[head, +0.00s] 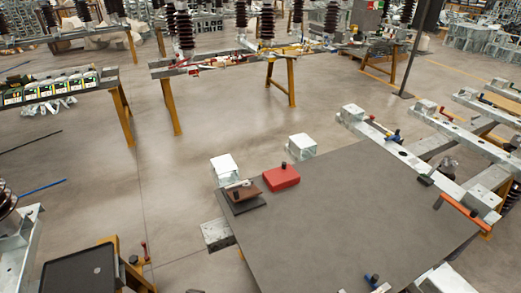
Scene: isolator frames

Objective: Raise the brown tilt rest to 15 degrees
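The brown tilt rest (249,194) sits near the far left corner of the dark grey table. It is a small brown plate above a dark base (247,207). A small pale, silvery part lies across its far edge. The plate looks close to flat or slightly tilted; it is too small to read the angle. Neither of my grippers shows in the head view.
A red block (281,178) with a dark knob stands just right of the rest. The grey table (345,215) is mostly bare. An orange bar (463,211) lies along its right edge. Metal frames (430,155) stand beyond that edge. A black tray (80,272) is at lower left.

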